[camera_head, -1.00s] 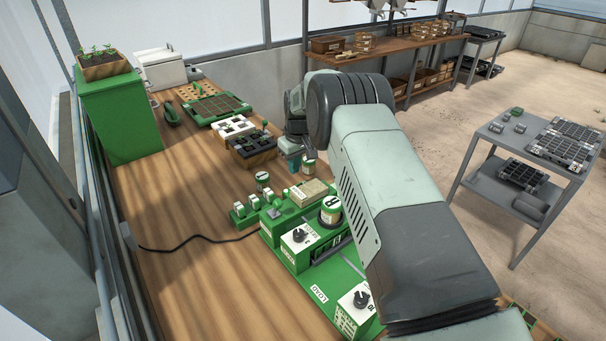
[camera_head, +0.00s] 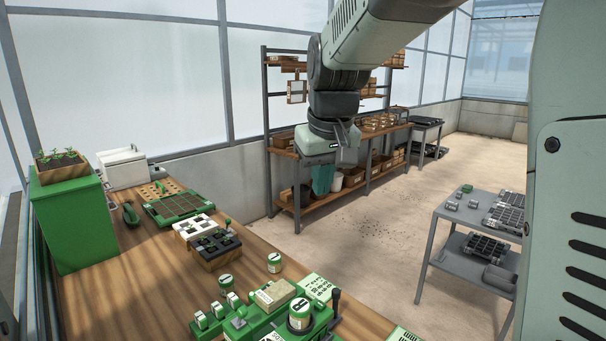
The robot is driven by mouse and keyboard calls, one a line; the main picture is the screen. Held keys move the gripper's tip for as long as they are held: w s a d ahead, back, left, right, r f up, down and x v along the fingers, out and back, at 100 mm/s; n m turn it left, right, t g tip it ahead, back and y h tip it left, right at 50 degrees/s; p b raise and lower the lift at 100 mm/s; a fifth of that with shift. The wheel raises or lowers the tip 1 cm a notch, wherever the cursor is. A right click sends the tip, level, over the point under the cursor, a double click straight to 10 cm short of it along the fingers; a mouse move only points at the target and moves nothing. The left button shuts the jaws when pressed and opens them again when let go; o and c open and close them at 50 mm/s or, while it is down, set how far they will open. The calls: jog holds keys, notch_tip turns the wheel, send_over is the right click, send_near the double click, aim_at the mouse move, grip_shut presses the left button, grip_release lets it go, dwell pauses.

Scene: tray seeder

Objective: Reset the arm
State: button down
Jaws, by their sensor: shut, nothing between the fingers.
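My arm comes in from the top of the view and bends down at a dark grey joint. My gripper (camera_head: 322,178) hangs below the wrist, in the air in front of the back shelving. It is small in the picture, with its jaws shut and nothing held. It is clear of the wooden bench (camera_head: 120,300) and of the seeding machine (camera_head: 262,318) at the bottom.
Jars (camera_head: 275,262), a dark seedling tray (camera_head: 215,250), a white tray (camera_head: 193,227) and a green tray (camera_head: 180,207) stand on the bench. The wooden shelving (camera_head: 285,153) is behind my gripper. A grey cart (camera_head: 455,215) stands right, with open floor between.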

jog(key=s+d+m+t, duration=0.1)
jog(key=s+d, duration=0.3)
jog(key=s, duration=0.8)
jog(key=s+d+m, duration=0.3)
jog(key=s, duration=1)
jog(key=shift+s+d+f+t+h, duration=0.3)
jog(key=shift+d+f+t+h, duration=0.05)
jog(key=shift+d+t+h, duration=0.05)
